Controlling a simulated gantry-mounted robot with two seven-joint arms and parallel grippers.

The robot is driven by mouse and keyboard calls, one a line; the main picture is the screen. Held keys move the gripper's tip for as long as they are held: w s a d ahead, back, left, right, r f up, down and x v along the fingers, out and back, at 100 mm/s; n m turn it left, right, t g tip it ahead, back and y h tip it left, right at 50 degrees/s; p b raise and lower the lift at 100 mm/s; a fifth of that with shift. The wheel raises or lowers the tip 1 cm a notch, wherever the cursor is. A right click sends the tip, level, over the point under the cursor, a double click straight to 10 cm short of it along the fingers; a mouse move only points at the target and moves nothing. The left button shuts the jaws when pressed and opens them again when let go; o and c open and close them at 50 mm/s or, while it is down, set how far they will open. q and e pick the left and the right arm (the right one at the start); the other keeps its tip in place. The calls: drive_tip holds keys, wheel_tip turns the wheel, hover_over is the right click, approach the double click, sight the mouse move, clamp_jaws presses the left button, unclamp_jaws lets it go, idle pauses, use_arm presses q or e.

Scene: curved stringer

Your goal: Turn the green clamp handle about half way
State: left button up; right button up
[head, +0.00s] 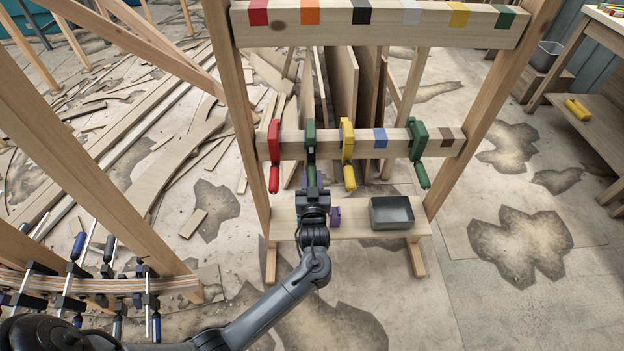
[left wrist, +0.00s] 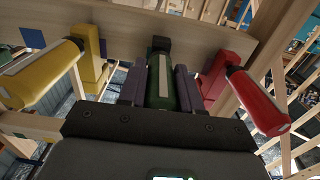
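A green clamp (head: 311,138) hangs on the middle rail, between a red clamp and a yellow clamp. Its green handle (left wrist: 161,82) points down toward my left gripper. My left gripper (head: 313,183) is in front of the rail, below this clamp. In the left wrist view its two purple-grey fingers (left wrist: 160,88) lie close along both sides of the green handle and look shut on it. The gripper body hides the handle's near end. A second green clamp (head: 418,142) with a green handle hangs further right on the rail. My right gripper is not in view.
The red clamp (head: 274,143) and yellow clamp (head: 347,140) hang close on either side; their handles show in the left wrist view. Below are a grey bin (head: 392,213) and a purple item (head: 335,216). A curved stringer (head: 100,284) with several clamps is at lower left.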

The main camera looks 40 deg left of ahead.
use_arm(q)
clamp_jaws()
drive_tip(key=shift+r+m+p, duration=0.2)
drive_tip(key=shift+m+p, duration=0.2)
drive_tip(key=shift+p, duration=0.4)
drive_tip(key=m+p, duration=0.6)
drive_tip(key=p, duration=0.2)
drive_tip(key=shift+m, duration=0.3)
drive_tip(key=m+p, duration=0.2)
drive_tip(key=shift+m, duration=0.3)
drive_tip(key=m+p, duration=0.1)
drive_tip(key=m, duration=0.1)
drive_tip(key=shift+m+p, duration=0.3)
drive_tip(key=shift+m, duration=0.1)
drive_tip(key=m+p, duration=0.1)
drive_tip(key=m, duration=0.2)
drive_tip(key=shift+f+m+p, duration=0.1)
drive_tip(key=shift+m+p, duration=0.3)
drive_tip(key=shift+m, duration=0.5)
